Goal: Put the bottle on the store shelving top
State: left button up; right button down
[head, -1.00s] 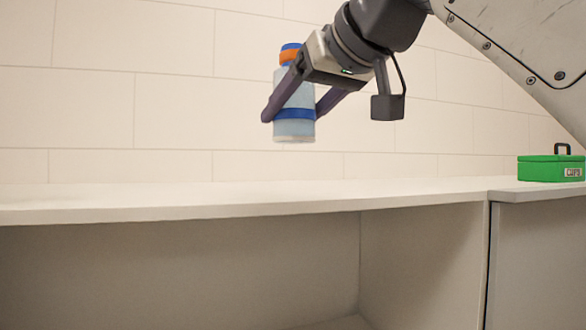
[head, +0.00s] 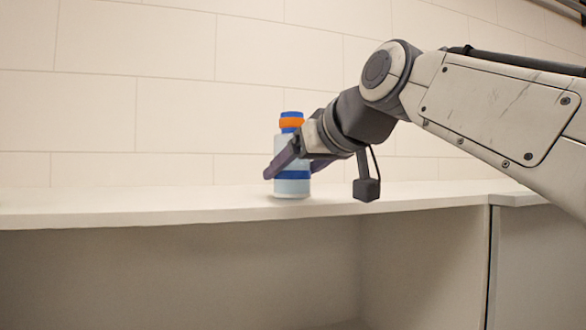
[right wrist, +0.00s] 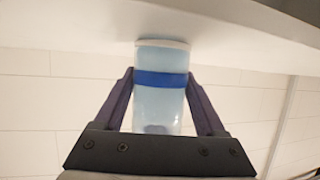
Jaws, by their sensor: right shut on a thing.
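The bottle (head: 292,185) is pale blue with a blue band, an orange ring and a blue cap. It is upright at the white store shelving top (head: 150,207), its base at or just above the surface. My right gripper (head: 284,168) is shut on the bottle from the right side. In the right wrist view the bottle (right wrist: 160,103) is between the two purple fingers, its base close to the white surface (right wrist: 240,35); I cannot tell whether they touch. My left gripper is not in view.
The shelving top is clear to the left of the bottle. Below it is an open empty compartment (head: 180,270). A tiled wall (head: 170,110) stands behind. My right arm covers the right part of the top.

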jog(key=shift+f, duration=0.1)
grip_release()
jog(key=shift+d, duration=0.1)
jog(key=b+v, duration=0.3)
jog(key=v, duration=0.9)
